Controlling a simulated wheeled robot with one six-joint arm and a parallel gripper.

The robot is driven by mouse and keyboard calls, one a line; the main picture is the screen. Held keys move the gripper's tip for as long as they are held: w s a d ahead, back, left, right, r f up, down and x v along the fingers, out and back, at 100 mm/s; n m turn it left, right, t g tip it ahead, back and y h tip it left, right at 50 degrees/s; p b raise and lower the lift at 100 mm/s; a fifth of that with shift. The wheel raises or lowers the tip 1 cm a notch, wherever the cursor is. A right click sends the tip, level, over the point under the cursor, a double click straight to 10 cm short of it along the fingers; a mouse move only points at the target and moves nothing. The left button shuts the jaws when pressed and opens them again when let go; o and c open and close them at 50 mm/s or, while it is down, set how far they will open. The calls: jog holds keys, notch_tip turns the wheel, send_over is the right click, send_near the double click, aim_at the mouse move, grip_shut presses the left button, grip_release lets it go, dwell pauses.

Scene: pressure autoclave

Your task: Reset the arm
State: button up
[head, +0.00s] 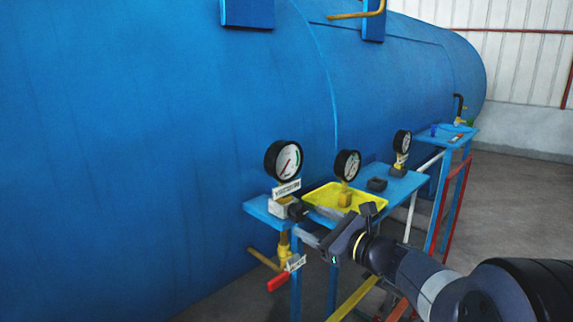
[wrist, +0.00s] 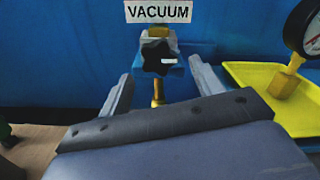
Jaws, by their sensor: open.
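My gripper (head: 318,232) is in front of the blue shelf in the head view, reaching in from the lower right. In the wrist view its two fingers (wrist: 164,88) are spread apart with nothing between them. A black star-shaped knob (wrist: 155,57) under a white VACUUM label (wrist: 155,11) shows just beyond and between the fingertips, apart from them as far as I can tell. In the head view the knob (head: 296,211) sits on the shelf's left end, below the left gauge (head: 283,160). The fingertips are hard to make out there.
A yellow tray (head: 324,194) and two more gauges, one in the middle (head: 347,165) and one on the right (head: 402,142), stand along the shelf. A red-handled valve (head: 279,281) hangs below it. The large blue tank (head: 160,150) is close behind. Open floor (head: 520,190) lies to the right.

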jog(key=x, duration=0.3)
jog(key=shift+f+b, duration=0.15)
jog(key=shift+b, duration=0.15)
jog(key=n+b, duration=0.1)
jog(key=n, duration=0.1)
jog(key=shift+s+d+n+b, duration=0.1)
jog(key=shift+d+n+b, duration=0.05)
jog(key=shift+n+b, duration=0.7)
jog(key=shift+n, duration=0.55)
jog(key=n, duration=0.1)
jog(key=n+b, duration=0.1)
jog(key=n, duration=0.1)
jog(key=n+b, duration=0.1)
jog(key=shift+d+r+n, duration=0.1)
jog(key=shift+r+n, duration=0.2)
jog(key=n, duration=0.6)
jog(key=shift+r+n+b, duration=0.25)
jog(key=shift+n+b, duration=0.1)
jog(key=shift+n, duration=0.05)
jog(key=n, duration=0.3)
jog(key=shift+r+n+p, duration=0.15)
jog(key=shift+n+p, duration=0.15)
jog(key=shift+p, duration=0.1)
jog(key=shift+n+p, duration=0.55)
jog(key=shift+n, duration=0.75)
jog(key=shift+r, duration=0.1)
